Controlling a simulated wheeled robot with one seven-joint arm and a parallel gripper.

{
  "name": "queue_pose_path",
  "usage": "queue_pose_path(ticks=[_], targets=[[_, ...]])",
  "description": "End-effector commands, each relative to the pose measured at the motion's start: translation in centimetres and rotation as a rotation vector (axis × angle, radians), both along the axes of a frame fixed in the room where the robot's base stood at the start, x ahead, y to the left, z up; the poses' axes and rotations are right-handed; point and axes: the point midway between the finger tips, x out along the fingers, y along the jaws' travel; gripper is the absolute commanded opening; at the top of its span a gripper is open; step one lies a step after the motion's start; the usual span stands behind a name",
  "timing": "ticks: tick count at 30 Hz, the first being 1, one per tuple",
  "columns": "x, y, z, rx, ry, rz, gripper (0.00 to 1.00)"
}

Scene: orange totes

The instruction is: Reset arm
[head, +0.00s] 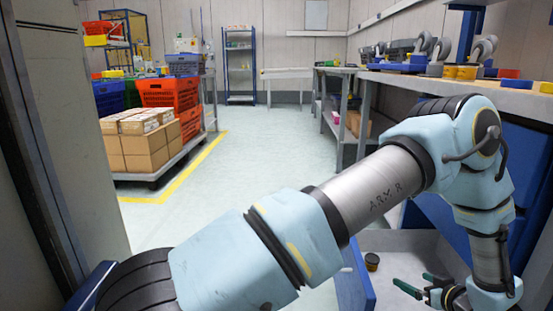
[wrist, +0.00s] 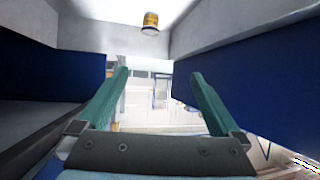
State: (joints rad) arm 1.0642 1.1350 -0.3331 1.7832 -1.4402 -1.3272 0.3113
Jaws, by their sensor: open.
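My arm (head: 370,185) stretches across the head view from the lower left to the right, then bends down. My gripper (head: 410,279) is at the lower right, low beside the blue panels under the workbench. Its two green fingers are spread apart with nothing between them. In the wrist view my gripper (wrist: 159,73) also shows open and empty, with blue surfaces to its left and right.
A small dark can (head: 372,261) is left of my gripper; a yellow-and-black can (wrist: 150,23) shows beyond the fingertips. The workbench (head: 440,82) holds casters and coloured parts. A cart (head: 165,168) carries boxes and an orange tote (head: 169,93). The middle floor is clear.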

Motion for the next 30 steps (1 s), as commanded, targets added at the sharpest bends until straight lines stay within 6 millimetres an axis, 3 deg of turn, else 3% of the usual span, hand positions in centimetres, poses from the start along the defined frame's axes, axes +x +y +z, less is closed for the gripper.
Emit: queue_pose_path(ticks=[11, 20, 23, 26, 30], targets=[[4.3, 0.0, 2.4, -0.088, 0.044, -0.062, 1.00], [9.9, 1.8, 6.5, -0.188, 0.122, -0.165, 1.00], [12.0, 3.7, 8.5, -0.218, 0.164, -0.213, 1.00], [13.9, 7.0, 10.9, -0.237, 0.226, -0.268, 1.00], [14.5, 14.6, 14.0, -0.227, 0.361, -0.331, 1.00]])
